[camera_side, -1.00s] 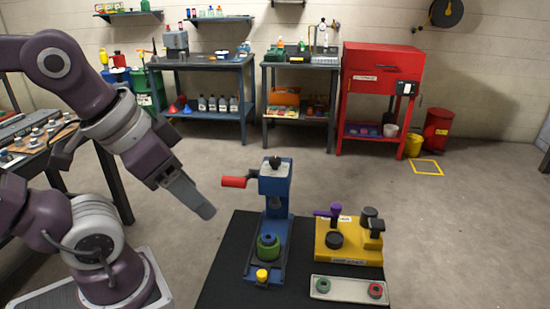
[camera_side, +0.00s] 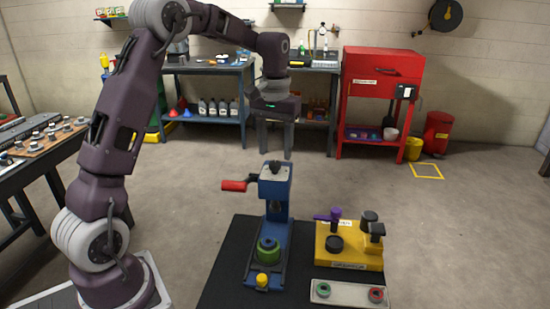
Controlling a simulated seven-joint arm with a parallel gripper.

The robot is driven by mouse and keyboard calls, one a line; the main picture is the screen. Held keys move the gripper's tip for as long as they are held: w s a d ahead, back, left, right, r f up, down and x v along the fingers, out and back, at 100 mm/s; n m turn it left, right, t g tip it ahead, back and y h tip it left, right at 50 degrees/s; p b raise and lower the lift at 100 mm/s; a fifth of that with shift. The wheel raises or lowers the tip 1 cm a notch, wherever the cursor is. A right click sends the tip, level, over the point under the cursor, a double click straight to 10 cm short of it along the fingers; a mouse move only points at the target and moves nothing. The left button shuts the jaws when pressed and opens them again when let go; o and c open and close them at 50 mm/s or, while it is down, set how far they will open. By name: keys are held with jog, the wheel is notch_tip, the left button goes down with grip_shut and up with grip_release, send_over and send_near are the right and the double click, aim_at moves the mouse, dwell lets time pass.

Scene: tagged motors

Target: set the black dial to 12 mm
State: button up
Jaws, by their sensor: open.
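A blue press (camera_side: 275,189) stands on the black mat, with a red-handled lever (camera_side: 234,185) pointing left. A black knob (camera_side: 274,168) sits on its top. A yellow block (camera_side: 348,256) stands to its right, carrying a round black knob (camera_side: 334,244), a purple-handled part (camera_side: 327,216) and taller black parts (camera_side: 371,218). No scale is readable, so I cannot tell which black knob is the dial or its setting.
A green ring-shaped part (camera_side: 268,250) and a yellow button (camera_side: 262,280) are at the press base. A pale tray (camera_side: 335,291) with a green and a red ring lies in front of the yellow block. The black mat (camera_side: 225,275) is bare at left.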

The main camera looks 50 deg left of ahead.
aim_at(275, 163)
notch_tip(275, 163, down, 3)
jog(key=shift+f, duration=0.15)
grip_shut()
dwell(0.4)
jog(key=m, duration=1.1)
jog(key=shift+m, duration=0.6)
grip_release()
